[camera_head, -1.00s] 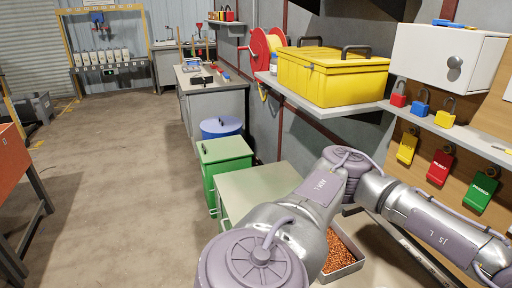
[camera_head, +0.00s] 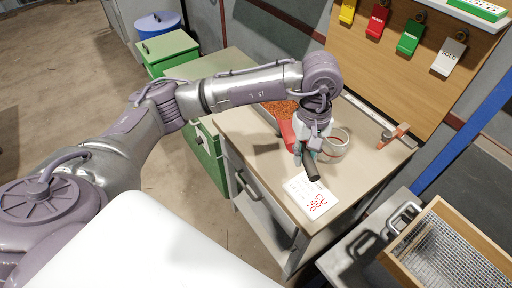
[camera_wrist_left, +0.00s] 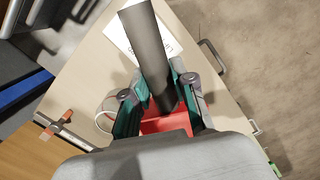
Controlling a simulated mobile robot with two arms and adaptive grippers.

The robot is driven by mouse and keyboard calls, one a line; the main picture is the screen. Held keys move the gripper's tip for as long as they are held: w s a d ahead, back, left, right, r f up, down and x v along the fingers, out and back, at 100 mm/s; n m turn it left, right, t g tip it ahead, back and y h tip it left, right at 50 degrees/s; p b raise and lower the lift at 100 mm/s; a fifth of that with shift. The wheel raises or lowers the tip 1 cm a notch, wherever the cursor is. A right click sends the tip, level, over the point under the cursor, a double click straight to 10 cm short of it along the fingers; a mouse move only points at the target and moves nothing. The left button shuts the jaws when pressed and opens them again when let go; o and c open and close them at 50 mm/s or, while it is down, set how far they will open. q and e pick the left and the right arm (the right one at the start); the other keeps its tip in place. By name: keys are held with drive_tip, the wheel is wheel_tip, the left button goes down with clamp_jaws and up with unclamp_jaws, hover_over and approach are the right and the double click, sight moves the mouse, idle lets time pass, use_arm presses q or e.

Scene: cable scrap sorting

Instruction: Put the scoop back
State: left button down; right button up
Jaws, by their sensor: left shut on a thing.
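The scoop is red with a dark handle. Its red part (camera_head: 287,132) shows behind my left gripper in the head view, and its dark handle (camera_head: 312,168) sticks out towards the front. My left gripper (camera_head: 308,150) is shut on the handle, above the beige worktop (camera_head: 252,146). In the left wrist view the dark handle (camera_wrist_left: 148,45) passes between the teal-edged fingers (camera_wrist_left: 163,92), with part of the red scoop (camera_wrist_left: 168,124) below them. I cannot tell whether the scoop touches the worktop. My right gripper is not in view.
A tray of copper-coloured granules (camera_head: 280,108) lies behind the gripper. A pale ring (camera_head: 336,143) is close on its right. A white card with red writing (camera_head: 314,196) lies in front. A red-handled tool (camera_head: 394,135) lies farther right. A wood-framed mesh sieve (camera_head: 446,250) stands bottom right.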

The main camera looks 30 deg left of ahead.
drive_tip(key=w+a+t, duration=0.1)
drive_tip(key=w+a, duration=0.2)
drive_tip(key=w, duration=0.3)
use_arm(q)
drive_tip(key=w+f+n, duration=0.1)
drive_tip(key=w+a+f+n, duration=0.1)
drive_tip(key=n, duration=0.1)
drive_tip(key=w+a+f+n, duration=0.1)
drive_tip(key=f+n, duration=0.1)
drive_tip(key=shift+t+y, duration=0.3)
drive_tip(key=shift+y, duration=0.1)
drive_tip(key=p, duration=0.1)
hover_over(276, 166)
drive_tip(key=f, duration=0.3)
drive_tip(key=shift+d+f, duration=0.35)
drive_tip(key=shift+d, duration=0.05)
drive_tip(key=shift+w+a+f, duration=0.1)
drive_tip(key=shift+a+f, duration=0.3)
drive_tip(key=shift+a, duration=0.05)
wheel_tip(276, 166, down, 3)
drive_tip(key=shift+f+p, duration=0.1)
drive_tip(key=shift+p, duration=0.45)
drive_tip(key=shift+f, duration=0.3)
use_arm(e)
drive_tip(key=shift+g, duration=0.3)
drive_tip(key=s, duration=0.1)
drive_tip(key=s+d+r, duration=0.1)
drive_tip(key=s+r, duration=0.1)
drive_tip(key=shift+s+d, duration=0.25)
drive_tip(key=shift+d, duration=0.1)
